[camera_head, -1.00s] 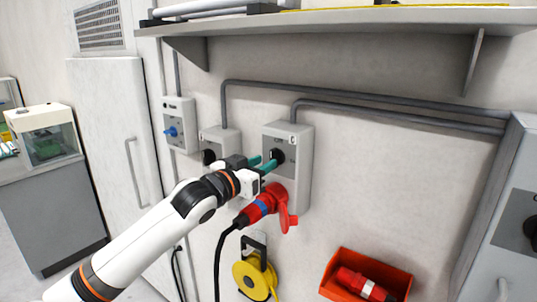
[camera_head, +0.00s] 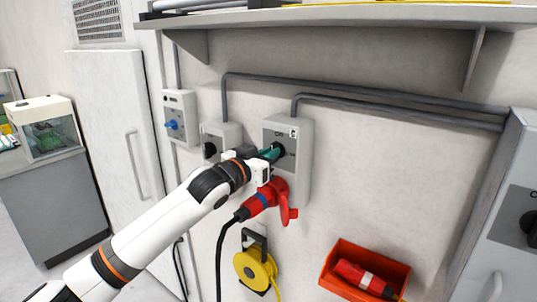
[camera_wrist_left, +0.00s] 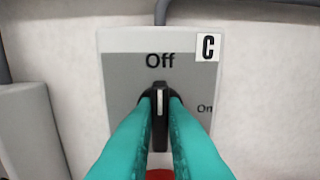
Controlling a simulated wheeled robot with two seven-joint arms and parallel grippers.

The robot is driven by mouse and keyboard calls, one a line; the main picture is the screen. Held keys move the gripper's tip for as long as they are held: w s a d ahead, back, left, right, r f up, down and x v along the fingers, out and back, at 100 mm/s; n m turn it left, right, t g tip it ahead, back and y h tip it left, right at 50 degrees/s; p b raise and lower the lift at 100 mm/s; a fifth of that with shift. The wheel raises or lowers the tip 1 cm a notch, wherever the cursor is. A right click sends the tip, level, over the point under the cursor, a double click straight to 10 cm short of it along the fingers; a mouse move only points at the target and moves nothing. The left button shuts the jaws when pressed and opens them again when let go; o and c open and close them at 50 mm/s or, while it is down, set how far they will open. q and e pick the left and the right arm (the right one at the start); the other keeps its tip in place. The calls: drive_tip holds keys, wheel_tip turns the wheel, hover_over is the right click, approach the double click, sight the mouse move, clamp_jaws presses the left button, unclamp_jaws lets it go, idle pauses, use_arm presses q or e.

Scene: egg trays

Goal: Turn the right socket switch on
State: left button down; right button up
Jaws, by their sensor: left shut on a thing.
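The right socket box (camera_head: 304,170) is grey, mounted on the wall, with a red plug (camera_head: 262,199) in its socket below. It also shows in the left wrist view (camera_wrist_left: 118,45), with "Off" at the top, "On" at the right and a "C" label. Its black rotary switch (camera_wrist_left: 160,100) has a white mark pointing up at "Off". My left gripper (camera_head: 272,152) has teal fingers, one on each side of the switch knob, shut on it; the fingertips also show in the wrist view (camera_wrist_left: 160,108). My right gripper is not in view.
Another grey socket box (camera_head: 225,133) with a black switch is to the left, and a box with a blue knob (camera_head: 173,126) beyond it. A shelf (camera_head: 350,17) is above. A yellow cable reel (camera_head: 254,268) and a red bin (camera_head: 376,256) are below.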

use_arm(q)
drive_tip(key=m+p, duration=0.2)
drive_tip(key=m, duration=0.1)
drive_tip(key=shift+r+m, duration=0.1)
drive_tip(key=shift+m, duration=0.2)
drive_tip(key=m+p, duration=0.2)
drive_tip(key=m, duration=0.3)
drive_tip(key=shift+s+d, duration=0.1)
drive_tip(key=m+p, duration=0.1)
drive_tip(key=m, duration=0.1)
drive_tip(key=m+p, duration=0.1)
drive_tip(key=m, duration=0.2)
drive_tip(key=shift+d+f, duration=0.1)
drive_tip(key=shift+f, duration=0.1)
drive_tip(key=shift+f+m+p, duration=0.2)
drive_tip(key=shift+m+p, duration=0.5)
drive_tip(key=shift+m, duration=1.5)
drive_tip(key=shift+s, duration=0.1)
drive_tip(key=c, duration=1.5)
unclamp_jaws()
